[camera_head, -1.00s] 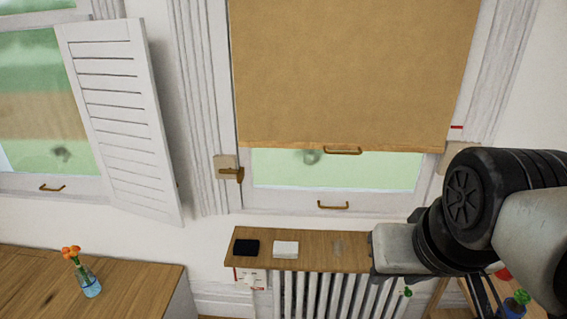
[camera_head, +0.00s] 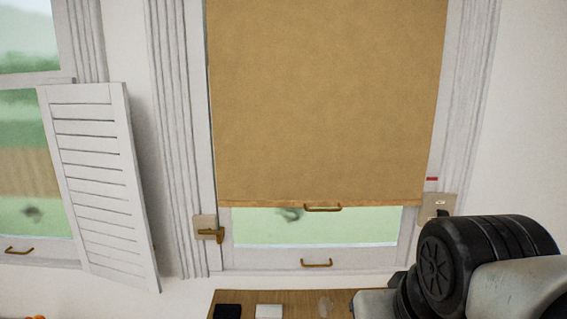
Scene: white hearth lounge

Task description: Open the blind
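The tan roller blind (camera_head: 325,105) covers most of the window in the middle of the view. Its bottom bar carries a small brass handle (camera_head: 322,208). A strip of window glass (camera_head: 340,226) shows below the bar. My arm enters at the lower right, below and to the right of the blind and apart from it. My gripper's fingers are not clearly visible, so its opening is hidden.
A second brass handle (camera_head: 316,263) is on the window's lower rail. A brass latch (camera_head: 210,233) sits on the left frame. A louvred white shutter (camera_head: 98,185) stands at the left. A wooden shelf (camera_head: 292,297) below holds a black item (camera_head: 227,311) and a white item (camera_head: 268,311).

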